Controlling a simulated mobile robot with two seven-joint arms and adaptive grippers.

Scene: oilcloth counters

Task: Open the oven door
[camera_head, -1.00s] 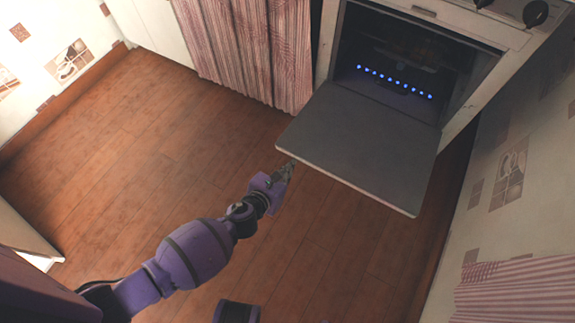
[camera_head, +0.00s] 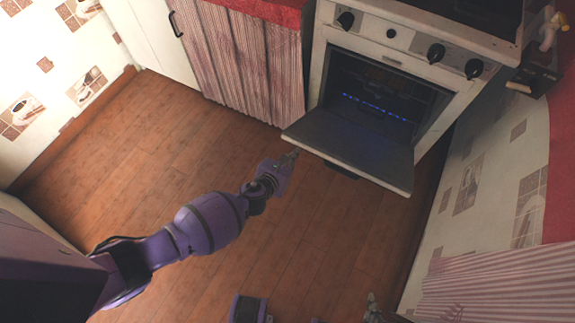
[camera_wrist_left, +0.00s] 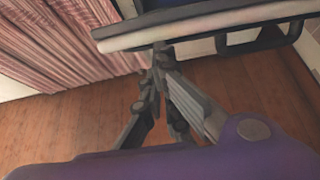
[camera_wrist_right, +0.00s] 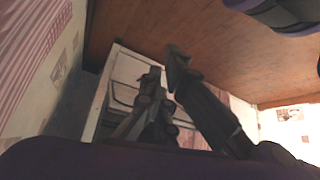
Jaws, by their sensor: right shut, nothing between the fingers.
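The oven (camera_head: 440,75) stands at the upper right in the head view. Its door (camera_head: 350,148) is folded down and open, about level, and the dark inside with a row of blue lights shows. My left gripper (camera_head: 290,157) is just in front of and below the door's left outer corner. In the left wrist view, my left gripper's fingers (camera_wrist_left: 158,65) are close together just below the door's edge (camera_wrist_left: 205,30); contact and exact opening are unclear. My right gripper (camera_wrist_right: 165,75) is shut and empty in the right wrist view, away from the door.
A striped curtain (camera_head: 255,65) hangs under the red counter left of the oven, beside a white cabinet (camera_head: 150,35). A tiled wall (camera_head: 485,190) and another striped curtain (camera_head: 480,290) are at the right. The wooden floor (camera_head: 150,160) is clear.

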